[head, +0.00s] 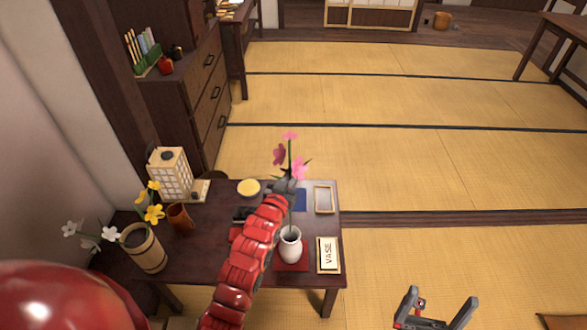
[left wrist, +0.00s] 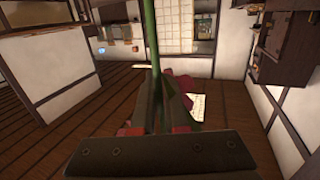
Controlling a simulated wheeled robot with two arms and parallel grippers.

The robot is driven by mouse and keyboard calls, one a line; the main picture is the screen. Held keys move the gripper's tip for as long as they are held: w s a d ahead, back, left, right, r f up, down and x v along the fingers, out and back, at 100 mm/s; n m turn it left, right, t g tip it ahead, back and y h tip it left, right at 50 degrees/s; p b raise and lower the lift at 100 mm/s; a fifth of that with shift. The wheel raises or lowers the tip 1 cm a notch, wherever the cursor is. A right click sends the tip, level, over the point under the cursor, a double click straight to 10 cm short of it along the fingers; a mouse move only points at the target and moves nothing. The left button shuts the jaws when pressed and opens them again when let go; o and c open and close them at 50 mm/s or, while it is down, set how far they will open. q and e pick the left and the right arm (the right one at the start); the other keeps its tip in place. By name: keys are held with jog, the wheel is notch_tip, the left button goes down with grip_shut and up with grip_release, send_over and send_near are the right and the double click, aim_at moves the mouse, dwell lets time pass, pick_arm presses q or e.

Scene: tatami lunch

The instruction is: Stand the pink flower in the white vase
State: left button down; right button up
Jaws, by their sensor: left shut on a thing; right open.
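The pink flower (head: 296,168) has pink blooms on a green stem and stands roughly upright above the table. My left gripper (head: 288,186) is shut on its stem, just below the blooms. In the left wrist view the green stem (left wrist: 148,40) runs up between the fingers (left wrist: 158,110). The white vase (head: 290,246) stands upright on a red mat (head: 291,267), below the gripper. The stem's lower end lies in line with the vase mouth; I cannot tell whether it is inside. My right gripper (head: 435,308) is open and empty, right of the table.
The dark table (head: 205,250) also holds a VASE sign (head: 328,255), an empty frame (head: 323,199), a yellow-topped round dish (head: 248,187), a brown cup (head: 180,217) and a lantern (head: 170,174). A wooden bucket (head: 145,248) holds yellow and white flowers.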

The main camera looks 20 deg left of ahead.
pick_arm(q)
notch_tip(320, 180, down, 8)
jog(key=b, duration=0.4)
dwell(0.3)
jog(key=c, duration=0.9)
grip_release()
jog(key=shift+o, duration=0.2)
jog(key=shift+s, duration=0.1)
jog(key=s+a+b, duration=0.1)
jog(key=s, duration=1.6)
jog(key=shift+r, duration=0.4)
jog(key=shift+s, duration=0.1)
